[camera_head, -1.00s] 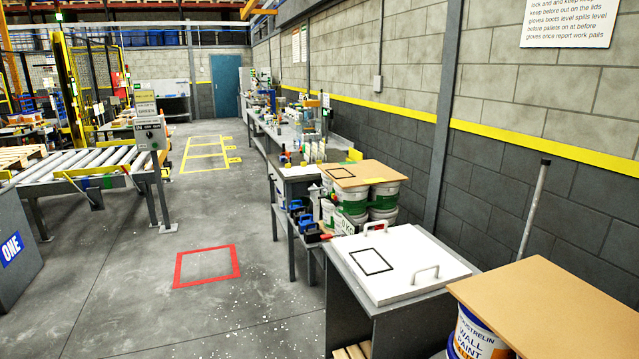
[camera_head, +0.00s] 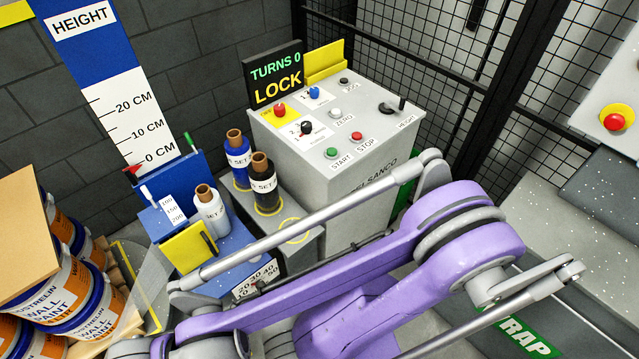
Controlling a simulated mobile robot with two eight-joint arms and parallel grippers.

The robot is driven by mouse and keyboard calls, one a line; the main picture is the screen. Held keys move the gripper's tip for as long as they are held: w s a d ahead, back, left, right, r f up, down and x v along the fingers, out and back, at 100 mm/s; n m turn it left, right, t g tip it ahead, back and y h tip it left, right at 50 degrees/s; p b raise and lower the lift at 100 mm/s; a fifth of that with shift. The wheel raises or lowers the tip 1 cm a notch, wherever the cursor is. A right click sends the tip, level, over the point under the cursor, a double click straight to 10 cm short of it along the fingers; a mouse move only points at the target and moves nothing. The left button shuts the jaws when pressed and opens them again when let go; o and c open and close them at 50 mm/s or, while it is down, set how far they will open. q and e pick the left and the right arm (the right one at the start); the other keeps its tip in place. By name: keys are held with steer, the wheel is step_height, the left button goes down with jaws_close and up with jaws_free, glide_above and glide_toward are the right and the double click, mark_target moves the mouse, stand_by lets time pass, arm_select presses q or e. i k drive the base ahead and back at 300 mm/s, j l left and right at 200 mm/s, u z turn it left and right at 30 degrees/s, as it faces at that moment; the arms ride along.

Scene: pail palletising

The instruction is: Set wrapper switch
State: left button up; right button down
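The grey wrapper control box (camera_head: 350,135) stands by the mesh fence, its sign (camera_head: 275,80) reading TURNS 0 and LOCK. On its top are a red knob (camera_head: 279,109) on a yellow plate, a blue knob (camera_head: 314,92) and a black knob (camera_head: 306,127) on a numbered white plate. A green START button (camera_head: 332,153), a red STOP button (camera_head: 358,136), a ZERO button (camera_head: 334,113), a LOCK control (camera_head: 344,83) and a black HEIGHT lever (camera_head: 402,103) also show. Knob settings are too small to read surely. My purple arm crosses in front of the box; neither gripper is visible.
Paint pails (camera_head: 75,300) are stacked at far left. A height scale (camera_head: 110,90) stands behind. Mesh fence (camera_head: 430,40) and a red emergency button (camera_head: 614,121) are at right.

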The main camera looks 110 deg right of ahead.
mark_target(278, 109)
steer(key=k+j+z, duration=0.1)
steer(key=z, duration=3.55)
steer(key=i+l+u, duration=0.1)
steer(key=i, duration=0.3)
steer(key=i+l+u, duration=0.1)
steer(key=i, duration=0.25)
steer(key=i+l+u, duration=0.1)
steer(key=i+l, duration=0.15)
steer(key=i, duration=0.15)
